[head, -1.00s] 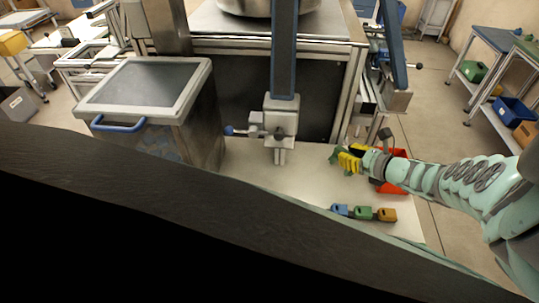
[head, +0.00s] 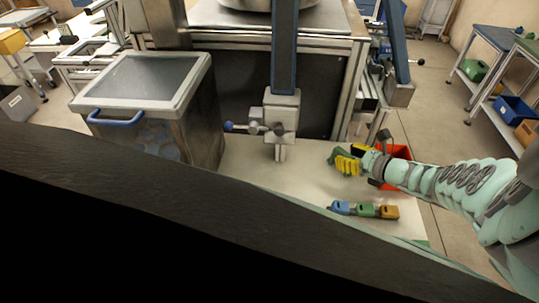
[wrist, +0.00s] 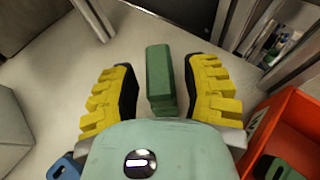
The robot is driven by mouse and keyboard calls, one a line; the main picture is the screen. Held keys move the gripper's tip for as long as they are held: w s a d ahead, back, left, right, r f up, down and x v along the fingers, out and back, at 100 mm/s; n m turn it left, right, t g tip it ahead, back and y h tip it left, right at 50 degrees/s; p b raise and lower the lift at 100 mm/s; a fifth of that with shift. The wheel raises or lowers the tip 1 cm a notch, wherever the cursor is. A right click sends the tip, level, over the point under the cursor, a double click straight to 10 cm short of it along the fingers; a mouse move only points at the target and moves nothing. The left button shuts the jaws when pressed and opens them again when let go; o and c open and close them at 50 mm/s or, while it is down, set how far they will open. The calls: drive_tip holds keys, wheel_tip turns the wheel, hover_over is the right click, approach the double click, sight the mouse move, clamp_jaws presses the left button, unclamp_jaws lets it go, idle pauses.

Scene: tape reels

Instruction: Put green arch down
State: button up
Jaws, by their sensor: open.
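The green arch (wrist: 160,80) stands on the pale tabletop between the spread yellow fingers of my gripper (wrist: 160,92) in the wrist view. My gripper is open. In the head view, the green arch (head: 334,156) shows just beyond the yellow fingertips of my gripper (head: 350,158); part of it is hidden by the fingers.
A red bin (wrist: 292,128) stands close to the right of my gripper, with a dark green piece inside. A blue block (head: 341,208), a green block (head: 364,210) and an orange block (head: 388,212) lie in a row nearer. A metal clamp post (head: 281,120) stands to the left.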

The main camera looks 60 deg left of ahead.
drive_tip(key=shift+r, duration=0.15)
drive_tip(key=shift+w+d+r+p, duration=0.1)
drive_tip(key=shift+d+r+p, duration=0.1)
drive_tip(key=shift+p, duration=0.15)
drive_tip(key=s+p+v, duration=0.1)
drive_tip(key=p+v, duration=0.1)
drive_tip(key=v, duration=0.9)
drive_tip(key=shift+w+d+p, duration=0.35)
drive_tip(key=shift+w+p, duration=0.05)
drive_tip(key=shift+w, duration=0.05)
